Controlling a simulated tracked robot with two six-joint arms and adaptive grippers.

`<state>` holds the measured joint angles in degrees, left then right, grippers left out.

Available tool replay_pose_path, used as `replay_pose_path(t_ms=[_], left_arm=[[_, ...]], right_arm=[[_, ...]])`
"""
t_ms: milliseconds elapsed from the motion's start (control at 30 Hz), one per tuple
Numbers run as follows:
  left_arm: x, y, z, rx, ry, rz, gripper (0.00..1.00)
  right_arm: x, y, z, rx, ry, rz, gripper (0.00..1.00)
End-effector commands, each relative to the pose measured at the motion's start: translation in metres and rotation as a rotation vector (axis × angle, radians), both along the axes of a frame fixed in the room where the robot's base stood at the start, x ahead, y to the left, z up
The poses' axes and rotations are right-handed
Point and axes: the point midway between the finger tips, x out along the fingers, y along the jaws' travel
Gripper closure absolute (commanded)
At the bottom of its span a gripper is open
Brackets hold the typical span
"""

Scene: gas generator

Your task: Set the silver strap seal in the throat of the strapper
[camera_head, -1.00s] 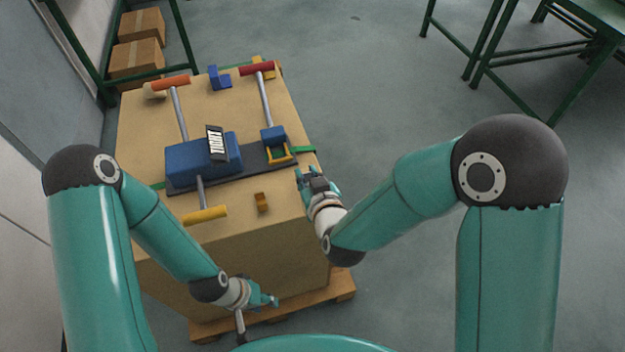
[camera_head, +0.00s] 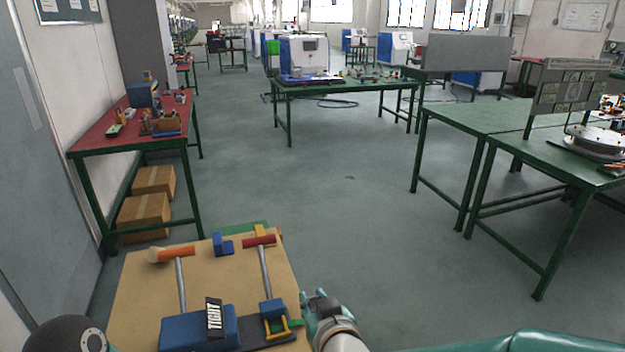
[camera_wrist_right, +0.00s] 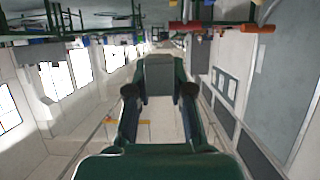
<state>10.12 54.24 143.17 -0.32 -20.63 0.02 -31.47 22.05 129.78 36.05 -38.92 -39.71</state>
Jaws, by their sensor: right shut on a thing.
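The strapper is a blue tool on a dark base on the carton top, cut by the lower edge of the head view. It has a large blue body (camera_head: 190,333) with a black "TIGHT" label, a smaller blue block with a yellow frame (camera_head: 277,322), and long grey levers with orange and red grips. I cannot tell which gap is its throat. My right gripper (camera_head: 318,300) is just right of the carton edge, apart from the strapper. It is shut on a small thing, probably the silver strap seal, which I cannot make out. My left gripper is out of view.
A blue notched block (camera_head: 222,245) and a yellow piece (camera_head: 262,231) lie at the carton's far end. A green strap (camera_head: 295,323) sticks out at its right. A red-topped bench (camera_head: 100,140) stands left, green tables (camera_head: 480,115) right. Open floor lies between.

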Motion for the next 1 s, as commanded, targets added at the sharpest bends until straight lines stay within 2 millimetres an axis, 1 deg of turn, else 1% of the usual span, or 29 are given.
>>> replay_pose_path(t_ms=[167,200,267,300,333,400,500,633,767,867,1000], left_arm=[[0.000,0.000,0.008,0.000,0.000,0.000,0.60],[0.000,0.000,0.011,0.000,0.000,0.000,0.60],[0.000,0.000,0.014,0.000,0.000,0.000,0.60],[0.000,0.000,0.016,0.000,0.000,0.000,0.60],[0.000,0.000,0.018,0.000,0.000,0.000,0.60],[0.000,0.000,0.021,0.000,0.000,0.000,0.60],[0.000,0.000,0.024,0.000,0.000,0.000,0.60],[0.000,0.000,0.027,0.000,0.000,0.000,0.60],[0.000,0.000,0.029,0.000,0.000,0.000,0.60],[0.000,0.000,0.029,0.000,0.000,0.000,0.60],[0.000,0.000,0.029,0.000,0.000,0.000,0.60]], right_arm=[[0.016,-0.050,-0.045,-0.008,0.014,-0.098,1.00],[0.019,-0.065,-0.059,-0.007,0.017,-0.121,1.00],[0.023,-0.088,-0.080,-0.006,0.018,-0.157,1.00],[0.025,-0.104,-0.093,-0.004,0.016,-0.180,1.00],[0.026,-0.116,-0.103,-0.003,0.017,-0.197,1.00],[0.027,-0.139,-0.122,-0.001,0.014,-0.229,1.00],[0.028,-0.164,-0.142,0.000,0.009,-0.263,1.00],[0.027,-0.184,-0.158,0.001,0.006,-0.287,1.00],[0.028,-0.197,-0.167,0.002,0.003,-0.298,1.00],[0.036,-0.189,-0.156,0.002,-0.005,-0.271,1.00],[0.042,-0.185,-0.144,0.001,-0.003,-0.265,1.00]])
